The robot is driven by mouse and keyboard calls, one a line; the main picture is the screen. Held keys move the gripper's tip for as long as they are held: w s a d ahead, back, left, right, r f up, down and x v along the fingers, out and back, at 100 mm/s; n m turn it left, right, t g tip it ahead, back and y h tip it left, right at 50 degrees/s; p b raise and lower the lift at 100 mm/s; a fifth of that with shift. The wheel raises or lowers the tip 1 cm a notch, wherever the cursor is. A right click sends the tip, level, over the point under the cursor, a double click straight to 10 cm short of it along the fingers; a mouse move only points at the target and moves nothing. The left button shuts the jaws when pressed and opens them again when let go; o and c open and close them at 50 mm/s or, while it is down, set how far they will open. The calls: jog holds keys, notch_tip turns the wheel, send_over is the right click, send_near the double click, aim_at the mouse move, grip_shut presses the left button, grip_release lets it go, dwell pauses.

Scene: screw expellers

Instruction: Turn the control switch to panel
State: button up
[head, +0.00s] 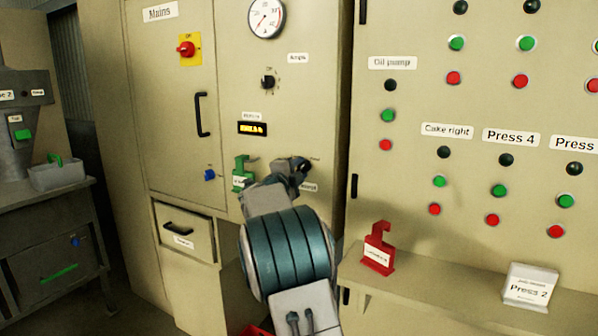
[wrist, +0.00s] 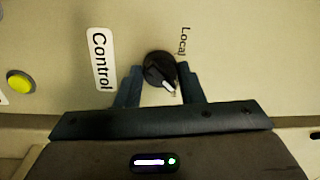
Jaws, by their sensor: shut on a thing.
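The control switch (wrist: 157,68) is a round black knob with a white pointer mark, seen in the wrist view between my fingers. Its mark points down and to the right in that view. The sign "Control" (wrist: 101,58) is left of it and the small word "Local" (wrist: 184,41) is above right; both read sideways. No "panel" word is visible. My gripper (wrist: 158,82) is shut on the knob, one finger on each side. In the head view my gripper (head: 297,170) is against the cabinet and hides the knob.
A green padlock-like tag (head: 241,175) hangs just left of my gripper. The cabinet (head: 225,110) carries a red mains switch (head: 186,48), a black ampere selector (head: 268,82) and a blue knob (head: 209,174). A ledge at right holds a red tag (head: 379,250) and a Press 2 block (head: 529,287).

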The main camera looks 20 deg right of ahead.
jog(key=o, duration=1)
jog(key=shift+a, duration=0.1)
jog(key=v, duration=1.3)
jog(key=shift+s+a+f, duration=0.1)
jog(key=shift+s+a, duration=0.15)
